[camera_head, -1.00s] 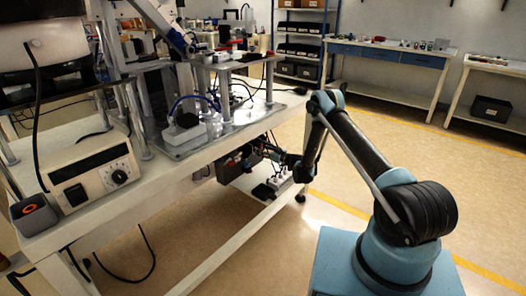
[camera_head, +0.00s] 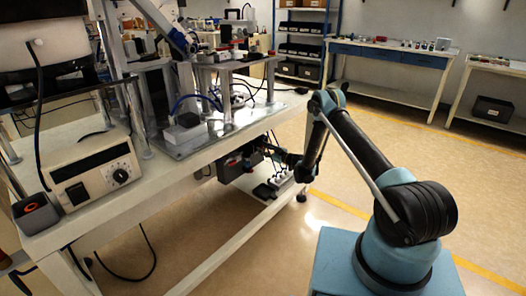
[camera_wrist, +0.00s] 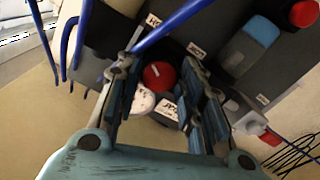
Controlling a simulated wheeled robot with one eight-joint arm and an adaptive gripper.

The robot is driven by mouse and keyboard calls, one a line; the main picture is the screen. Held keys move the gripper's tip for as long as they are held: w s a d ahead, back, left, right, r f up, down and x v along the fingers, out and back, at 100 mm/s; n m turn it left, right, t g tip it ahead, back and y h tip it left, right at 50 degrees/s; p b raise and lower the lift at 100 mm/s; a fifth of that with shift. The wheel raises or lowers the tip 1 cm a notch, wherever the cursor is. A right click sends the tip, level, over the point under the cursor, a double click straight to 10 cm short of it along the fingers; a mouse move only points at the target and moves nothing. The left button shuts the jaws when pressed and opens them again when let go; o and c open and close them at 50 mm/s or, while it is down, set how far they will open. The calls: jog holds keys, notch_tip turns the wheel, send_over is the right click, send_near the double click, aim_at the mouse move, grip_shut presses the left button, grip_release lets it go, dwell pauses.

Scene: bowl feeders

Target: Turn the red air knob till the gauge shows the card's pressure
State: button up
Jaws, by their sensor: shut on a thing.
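The red air knob (camera_wrist: 158,75) shows in the wrist view between the teal finger pads of my gripper (camera_wrist: 159,70). My gripper is shut on this knob. A round white gauge (camera_wrist: 142,101) sits just below and left of it, partly hidden by the left finger. Its needle and reading are too small to tell. White labels with dark print (camera_wrist: 196,50) show on the dark panel, but I cannot tell whether one is the card. In the head view my gripper is small and dark, beside the dark unit (camera_head: 236,170) under the bench edge.
Blue tubes (camera_wrist: 178,22) run close past the left finger. A second red knob (camera_wrist: 303,13) and a blue-topped part (camera_wrist: 262,31) are at the upper right of the wrist view. The white bench (camera_head: 160,190) stands above the unit. Open floor (camera_head: 245,255) lies in front.

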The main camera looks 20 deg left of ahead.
jog(key=n, duration=0.5)
jog(key=shift+w+d, duration=0.25)
jog(key=shift+d, duration=0.05)
jog(key=n, duration=0.5)
jog(key=shift+n, duration=0.4)
jog(key=n, duration=0.5)
jog(key=shift+s+n, duration=0.1)
jog(key=shift+n, duration=2.4)
jog(key=o, duration=1.1)
jog(key=shift+a, duration=0.1)
jog(key=shift+c, duration=0.2)
